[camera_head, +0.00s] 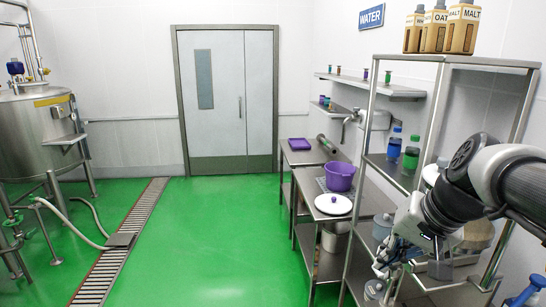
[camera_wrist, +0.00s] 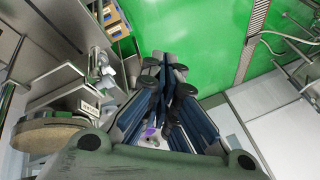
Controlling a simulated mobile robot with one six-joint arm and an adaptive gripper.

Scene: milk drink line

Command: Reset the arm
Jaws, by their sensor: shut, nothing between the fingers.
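My arm (camera_head: 475,190) reaches in from the right edge of the head view, in front of the metal shelf rack. My gripper (camera_head: 383,268) is at its end, low and pointing down-left beside the rack's front post. In the wrist view my gripper (camera_wrist: 168,68) shows its dark fingers close together, with nothing visible held between them. Parts of the rack's lower shelves are hidden behind the arm.
The shelf rack (camera_head: 440,62) holds malt and oat cartons (camera_head: 462,28) on top and bottles (camera_head: 411,152) below. Beyond it, a steel table (camera_head: 310,157) bears a purple pot (camera_head: 340,176) and a white lid (camera_head: 333,204). The green floor (camera_head: 220,235) is open; a steel tank (camera_head: 40,130) stands left.

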